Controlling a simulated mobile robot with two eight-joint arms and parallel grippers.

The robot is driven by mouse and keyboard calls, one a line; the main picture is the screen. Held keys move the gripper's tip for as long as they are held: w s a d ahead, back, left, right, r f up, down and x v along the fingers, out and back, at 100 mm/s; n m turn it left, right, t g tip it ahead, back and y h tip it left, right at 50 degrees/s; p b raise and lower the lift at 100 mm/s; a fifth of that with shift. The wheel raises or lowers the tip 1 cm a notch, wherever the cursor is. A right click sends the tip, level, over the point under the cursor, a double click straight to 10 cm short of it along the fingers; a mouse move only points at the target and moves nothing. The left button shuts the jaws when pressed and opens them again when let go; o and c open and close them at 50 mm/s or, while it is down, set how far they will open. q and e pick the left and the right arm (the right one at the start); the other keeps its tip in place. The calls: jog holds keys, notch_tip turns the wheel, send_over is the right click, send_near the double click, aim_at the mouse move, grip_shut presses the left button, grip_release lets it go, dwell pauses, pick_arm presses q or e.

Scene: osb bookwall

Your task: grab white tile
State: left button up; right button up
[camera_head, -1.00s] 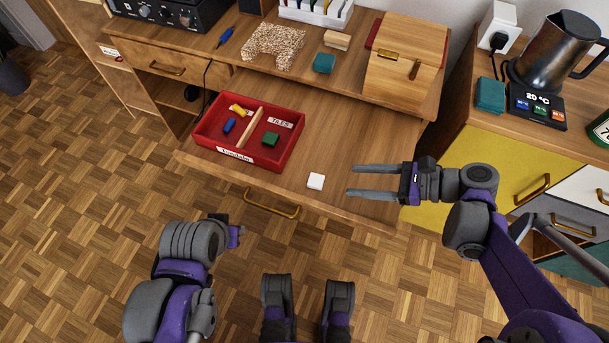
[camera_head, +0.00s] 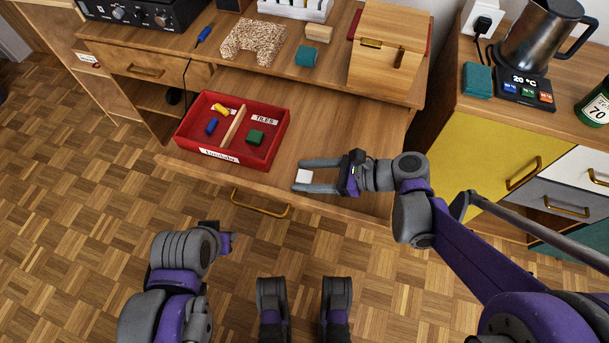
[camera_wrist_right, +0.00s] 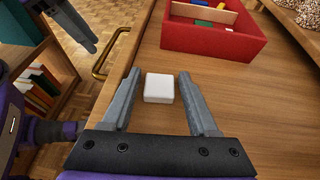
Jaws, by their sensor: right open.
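The white tile (camera_head: 304,176) is a small square block lying on the wooden pull-out surface (camera_head: 345,120), near its front edge. My right gripper (camera_head: 298,177) is open, with its two fingers on either side of the tile. In the right wrist view the tile (camera_wrist_right: 159,88) sits between the fingertips of the right gripper (camera_wrist_right: 160,77), with a gap visible on each side. My left arm (camera_head: 180,260) is low at the left over the floor. Its gripper (camera_head: 226,243) is small in view and its jaws cannot be made out.
A red divided tray (camera_head: 262,160) with several coloured blocks stands left of the tile, a "TILES" label in its right compartment. A wooden box (camera_head: 385,62) and a teal block (camera_head: 306,55) stand on the shelf behind. A brass handle (camera_head: 260,206) is at the front edge.

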grip_shut()
